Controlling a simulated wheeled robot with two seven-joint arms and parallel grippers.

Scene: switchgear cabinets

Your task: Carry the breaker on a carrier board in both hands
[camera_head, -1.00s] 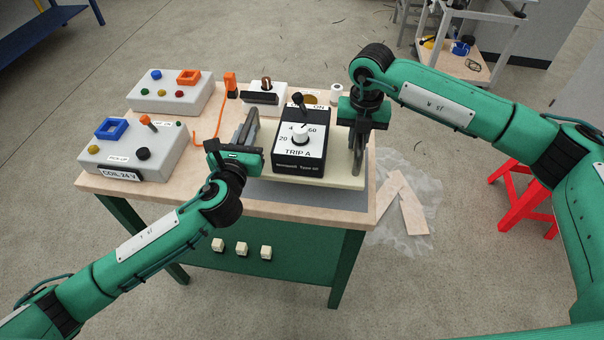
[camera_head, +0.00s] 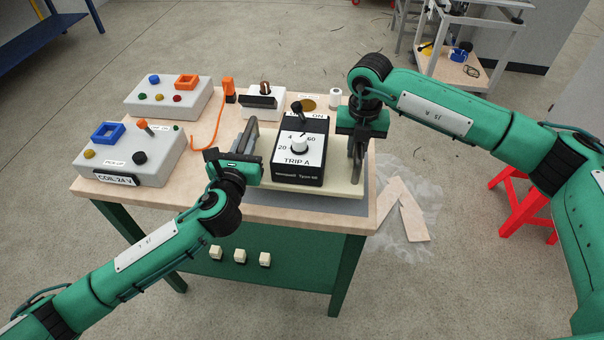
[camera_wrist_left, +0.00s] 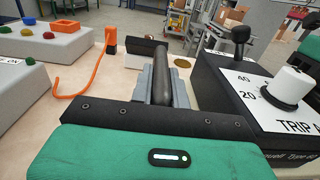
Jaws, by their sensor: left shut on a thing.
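The breaker (camera_head: 299,152), a black block with a white dial face marked TRIP A, a white knob and a black lever, stands upright on the pale carrier board (camera_head: 343,189). The breaker also shows at the right of the left wrist view (camera_wrist_left: 262,100). My left gripper (camera_head: 247,145) is shut on the dark handle (camera_wrist_left: 171,80) at the board's left end. My right gripper (camera_head: 357,160) is at the board's right end with its fingers pointing down. Its grip there is too small to make out. Whether the board touches the grey mat (camera_head: 335,205) below is unclear.
Two grey control boxes (camera_head: 142,168) (camera_head: 188,98) stand on the left of the wooden workbench (camera_head: 85,187). An orange hooked tool (camera_head: 228,92), a black-and-white block (camera_head: 263,101) and a white roll (camera_head: 335,98) are behind the board. A red stool (camera_head: 520,205) stands on the floor at right.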

